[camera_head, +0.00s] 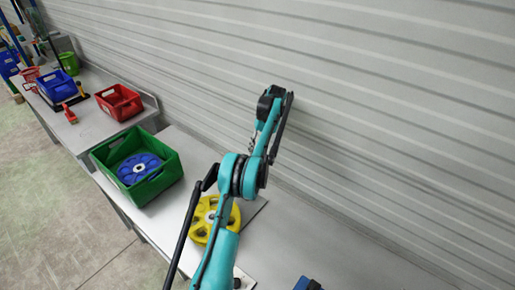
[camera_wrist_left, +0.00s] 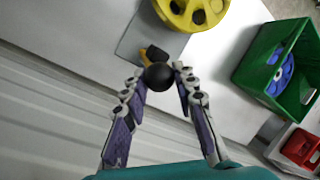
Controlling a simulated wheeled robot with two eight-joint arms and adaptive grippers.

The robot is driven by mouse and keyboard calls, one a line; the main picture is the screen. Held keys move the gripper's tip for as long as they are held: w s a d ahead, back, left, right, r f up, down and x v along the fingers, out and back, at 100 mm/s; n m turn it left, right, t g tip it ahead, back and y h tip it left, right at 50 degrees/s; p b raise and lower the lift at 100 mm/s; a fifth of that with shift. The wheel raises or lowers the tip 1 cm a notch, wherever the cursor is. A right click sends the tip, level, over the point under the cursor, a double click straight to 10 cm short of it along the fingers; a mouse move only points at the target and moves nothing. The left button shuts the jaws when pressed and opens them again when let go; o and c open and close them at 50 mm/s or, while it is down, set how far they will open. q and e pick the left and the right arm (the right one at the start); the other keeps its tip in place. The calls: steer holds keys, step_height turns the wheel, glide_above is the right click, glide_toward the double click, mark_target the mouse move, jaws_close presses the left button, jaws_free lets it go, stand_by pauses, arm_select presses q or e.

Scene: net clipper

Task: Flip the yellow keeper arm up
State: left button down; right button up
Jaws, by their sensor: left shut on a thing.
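In the left wrist view, my left gripper (camera_wrist_left: 158,72) is shut on a round black knob (camera_wrist_left: 158,77). A short yellow arm (camera_wrist_left: 144,57) shows just beyond the knob, beside a small dark part. Most of the yellow arm is hidden by the knob and fingers, so I cannot tell its angle. A grey plate (camera_wrist_left: 137,30) lies beyond, near a yellow wheel (camera_wrist_left: 185,12). In the head view, my teal left arm covers this spot and the gripper's fingers cannot be made out. The yellow wheel (camera_head: 203,227) shows partly behind my arm. My right gripper is in neither view.
A green bin (camera_head: 158,190) holding a blue wheel (camera_head: 139,168) stands left of the yellow wheel. A red bin (camera_head: 119,102) and a blue bin (camera_head: 57,88) stand farther left. A ribbed wall (camera_head: 400,100) runs close behind the benches. A blue object (camera_head: 307,284) sits at the bottom edge.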

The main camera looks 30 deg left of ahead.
arm_select(q)
steer(key=shift+w+d+f, duration=0.25)
steer(key=shift+d, duration=0.1)
steer(key=c, duration=1.2)
jaws_free()
steer(key=shift+r, duration=0.15)
